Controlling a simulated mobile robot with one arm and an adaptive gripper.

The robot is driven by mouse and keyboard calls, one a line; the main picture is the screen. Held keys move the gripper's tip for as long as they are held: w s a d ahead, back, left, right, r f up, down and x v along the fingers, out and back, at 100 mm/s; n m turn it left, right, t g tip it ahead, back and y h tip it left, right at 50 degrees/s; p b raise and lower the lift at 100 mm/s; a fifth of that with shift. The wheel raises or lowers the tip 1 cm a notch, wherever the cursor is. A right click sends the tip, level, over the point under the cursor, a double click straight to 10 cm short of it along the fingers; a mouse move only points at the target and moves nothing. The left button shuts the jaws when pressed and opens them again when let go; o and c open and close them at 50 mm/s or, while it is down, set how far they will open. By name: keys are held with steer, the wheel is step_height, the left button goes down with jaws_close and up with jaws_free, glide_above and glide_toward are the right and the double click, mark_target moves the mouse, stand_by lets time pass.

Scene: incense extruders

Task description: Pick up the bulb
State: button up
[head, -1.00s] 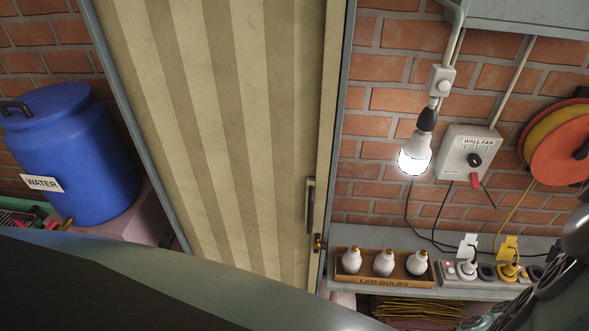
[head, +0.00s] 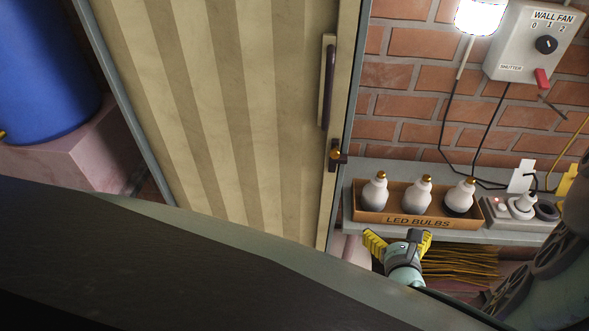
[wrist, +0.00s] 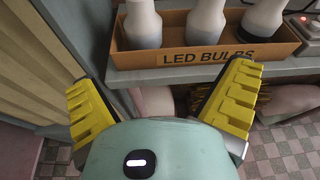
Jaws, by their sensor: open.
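Three white LED bulbs with brass caps stand upright in a row in a brown box labelled LED BULBS (head: 368,215): a left bulb (head: 375,192), a middle bulb (head: 417,194) and a right bulb (head: 460,196). My gripper (head: 397,240) is open and empty, just in front of and below the box. In the wrist view its yellow fingers (wrist: 164,105) are spread wide, with the box front beyond them and the bulbs' tops cut off.
The box sits on a grey shelf (head: 357,237) against a brick wall. A power strip (head: 502,213) with plugs lies right of the box. A striped door (head: 215,110) with a handle stands at left. A bundle of thin sticks (head: 460,263) lies below the shelf. A switch box (head: 528,45) hangs above.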

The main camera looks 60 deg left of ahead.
mark_target(379, 192)
steer(key=shift+m+y, duration=0.3)
steer(key=shift+y, duration=0.6)
steer(key=b+x, duration=0.1)
steer(key=x, duration=0.2)
steer(key=s+b+x, duration=0.1)
steer(key=x, duration=0.3)
steer(key=a+x, duration=0.1)
steer(key=x, duration=0.3)
steer(key=shift+s+a+r+b, duration=0.15)
steer(key=shift+r+b, duration=0.05)
steer(key=shift+b, duration=0.2)
steer(key=shift+r+b+x, duration=0.15)
steer(key=shift+b+x, duration=0.55)
steer(key=shift+x, duration=0.75)
steer(key=shift+r+b+x, duration=0.1)
steer(key=shift+b+x, duration=0.6)
steer(key=shift+x, duration=0.75)
steer(key=shift+c, duration=0.3)
steer(key=c, duration=1.2)
